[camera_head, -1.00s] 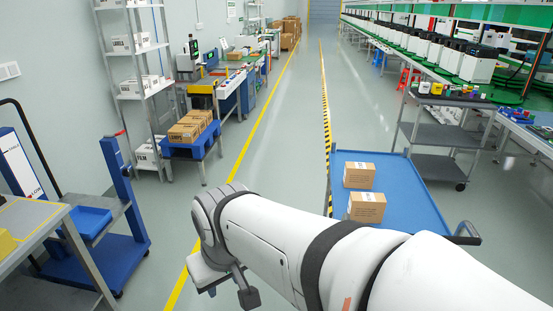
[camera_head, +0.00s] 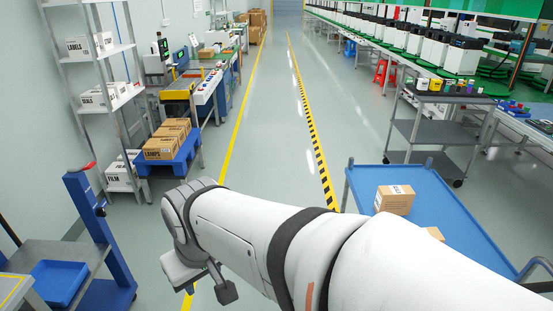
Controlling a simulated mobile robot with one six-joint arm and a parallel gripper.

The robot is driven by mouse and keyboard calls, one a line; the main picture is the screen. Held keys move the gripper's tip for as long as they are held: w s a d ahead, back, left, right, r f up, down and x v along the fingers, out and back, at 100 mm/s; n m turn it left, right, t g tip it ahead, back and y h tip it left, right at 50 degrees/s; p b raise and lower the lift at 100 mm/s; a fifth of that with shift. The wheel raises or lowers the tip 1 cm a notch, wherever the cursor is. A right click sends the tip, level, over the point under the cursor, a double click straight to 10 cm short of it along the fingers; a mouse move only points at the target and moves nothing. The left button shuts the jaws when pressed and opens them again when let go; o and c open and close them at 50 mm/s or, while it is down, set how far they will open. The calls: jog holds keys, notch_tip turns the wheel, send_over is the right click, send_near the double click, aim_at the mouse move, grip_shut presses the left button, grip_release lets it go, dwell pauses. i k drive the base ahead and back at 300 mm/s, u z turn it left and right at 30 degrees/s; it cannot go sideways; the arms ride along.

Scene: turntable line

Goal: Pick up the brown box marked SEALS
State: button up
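Two brown boxes stand on a blue-topped cart (camera_head: 444,196) at the right. The farther box (camera_head: 395,200) shows fully, with a white label on top and print on its front too small to read. The nearer box (camera_head: 434,232) is mostly hidden behind my arm. Several more brown boxes (camera_head: 160,149) sit on a blue stand at the left; the front one seems to read LABELS. I cannot make out SEALS on any brown box. My gripper (camera_head: 207,289) hangs low at the arm's end over the floor, apart from all boxes; its opening is unclear.
A grey shelf (camera_head: 95,52) with white marked boxes (camera_head: 107,96) stands at the left. A blue post trolley (camera_head: 100,230) is at the lower left. A grey tiered cart (camera_head: 440,132) stands beyond the blue cart. The floor aisle (camera_head: 262,120) between yellow lines is clear.

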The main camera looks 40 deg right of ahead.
aim_at(396, 199)
jog(key=u, duration=0.05)
jog(key=i, duration=1.75)
jog(key=z, duration=3.35)
jog(key=i, duration=1)
jog(key=u, duration=0.05)
